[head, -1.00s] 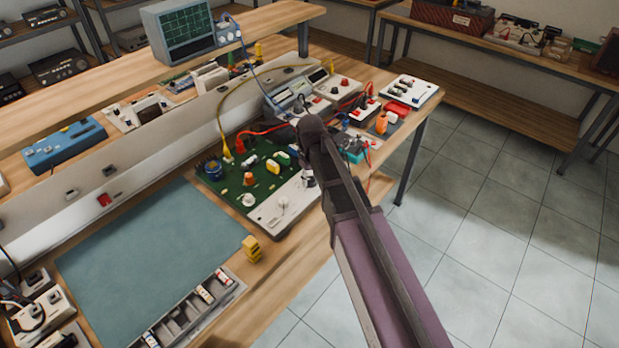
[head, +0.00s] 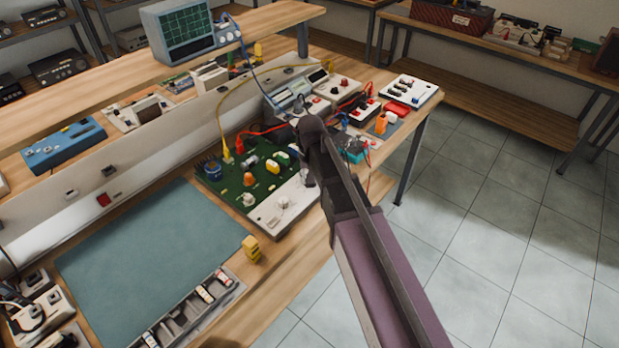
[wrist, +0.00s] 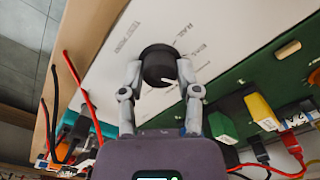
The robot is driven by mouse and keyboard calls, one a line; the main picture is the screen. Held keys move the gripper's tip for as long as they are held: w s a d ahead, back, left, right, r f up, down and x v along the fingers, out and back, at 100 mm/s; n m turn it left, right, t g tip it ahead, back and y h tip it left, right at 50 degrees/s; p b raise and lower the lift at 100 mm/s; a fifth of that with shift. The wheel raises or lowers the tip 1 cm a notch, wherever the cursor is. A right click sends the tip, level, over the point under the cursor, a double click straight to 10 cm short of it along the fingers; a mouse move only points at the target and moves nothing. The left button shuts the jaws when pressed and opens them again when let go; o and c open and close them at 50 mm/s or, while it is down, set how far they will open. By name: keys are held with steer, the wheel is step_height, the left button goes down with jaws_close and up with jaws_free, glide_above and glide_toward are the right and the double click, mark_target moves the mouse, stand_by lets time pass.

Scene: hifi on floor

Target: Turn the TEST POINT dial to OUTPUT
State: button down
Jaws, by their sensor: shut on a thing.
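In the head view the white panel (head: 283,207) is the front strip of a green circuit board (head: 234,184). There my arm hides the dial and most of my gripper.
Yellow and green blocks (wrist: 262,112) stand on the board beside my right finger. Red and black leads (wrist: 88,100) run near my left finger. A blue-green mat (head: 150,255) and a yellow block (head: 251,250) lie left of the board.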

steer(key=shift+w, duration=0.1)
steer(key=shift+c, duration=1.5)
jaws_free()
steer(key=shift+n, duration=0.4)
